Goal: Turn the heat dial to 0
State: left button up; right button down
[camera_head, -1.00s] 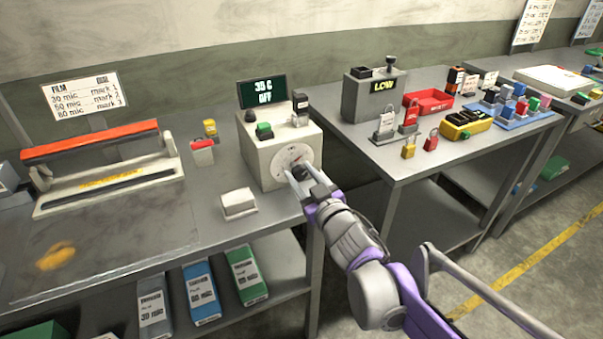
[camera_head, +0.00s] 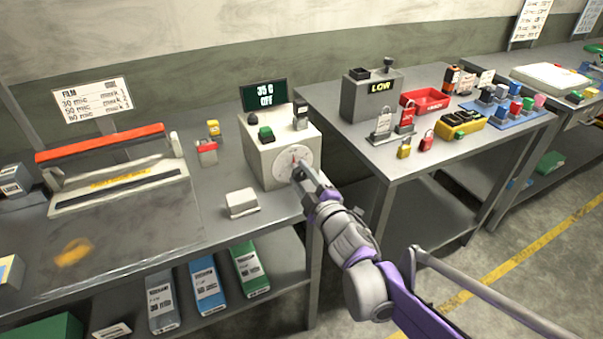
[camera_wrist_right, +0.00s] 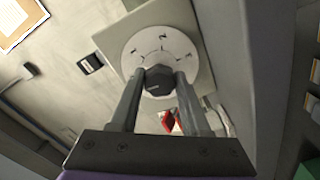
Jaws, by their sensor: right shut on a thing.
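The heat dial is a dark knob (camera_wrist_right: 159,80) on a round white scale plate (camera_wrist_right: 140,45), on the front of a white control box (camera_head: 266,160). My right gripper (camera_head: 300,172) reaches the dial from the lower right. In the right wrist view its two fingers (camera_wrist_right: 158,90) are closed on either side of the knob. The scale figures are too small to read. A dark display (camera_head: 264,94) on the box reads about "35 C" and "OFF". A green button (camera_head: 265,133) and a black knob sit on top of the box. My left gripper is not in view.
A small white block (camera_head: 241,202) lies on the bench in front of the box. A sealer with a red bar (camera_head: 100,143) stands at left. A grey box reading "LOW" (camera_head: 366,98), padlocks and a red tray (camera_head: 427,102) are on the right bench.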

jog(key=shift+n, duration=0.6)
jog(key=shift+c, duration=1.9)
grip_release()
jog(key=shift+s, duration=0.1)
jog(key=p+v, duration=0.1)
jog(key=v, duration=0.9)
jog(key=shift+s, duration=0.3)
jog(key=shift+d, duration=0.2)
